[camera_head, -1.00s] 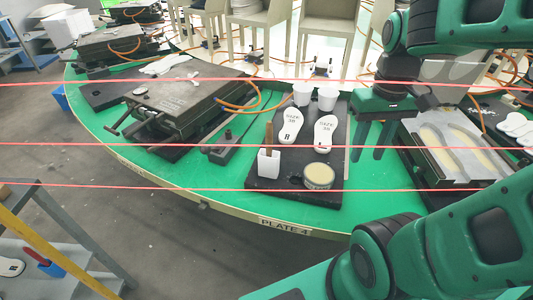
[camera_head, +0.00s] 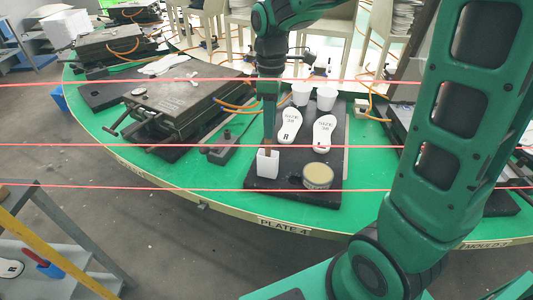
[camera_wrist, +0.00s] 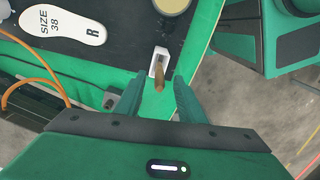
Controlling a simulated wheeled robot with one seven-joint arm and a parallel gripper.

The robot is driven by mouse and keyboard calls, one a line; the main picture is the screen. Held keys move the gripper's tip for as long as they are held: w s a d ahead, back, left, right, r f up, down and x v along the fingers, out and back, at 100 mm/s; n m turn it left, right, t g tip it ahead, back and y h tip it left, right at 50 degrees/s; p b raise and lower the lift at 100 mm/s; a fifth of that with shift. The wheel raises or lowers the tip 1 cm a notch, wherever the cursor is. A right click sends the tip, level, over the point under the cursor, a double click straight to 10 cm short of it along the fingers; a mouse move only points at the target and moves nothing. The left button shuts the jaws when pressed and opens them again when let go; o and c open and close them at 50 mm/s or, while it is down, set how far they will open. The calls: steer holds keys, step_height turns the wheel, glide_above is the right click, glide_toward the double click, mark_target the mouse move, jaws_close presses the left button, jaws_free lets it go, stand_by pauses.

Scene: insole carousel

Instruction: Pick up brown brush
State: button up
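The brown brush (camera_wrist: 159,80) stands in a small white holder (camera_head: 268,165) at the front left of a black board (camera_head: 325,198). In the wrist view the white holder (camera_wrist: 159,57) lies just beyond the fingertips, and the brush handle points up toward the camera. My gripper (camera_wrist: 158,82) is open, with one finger on each side of the handle and visible gaps to both. In the head view my gripper (camera_head: 269,125) is above the holder and hides most of the brush.
A round tin (camera_head: 318,176) stands right of the holder. Two white insoles (camera_head: 289,125) and two white cups (camera_head: 326,98) sit farther back on the board. A dark mould (camera_head: 185,105) lies to the left on the green carousel. Red lines cross the head view.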

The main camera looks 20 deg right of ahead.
mark_target(268, 149)
steer(key=shift+w+a+f, duration=0.1)
steer(key=shift+f, duration=1.45)
steer(key=shift+w+a+f, duration=0.1)
steer(key=shift+f, duration=1.4)
jaws_close()
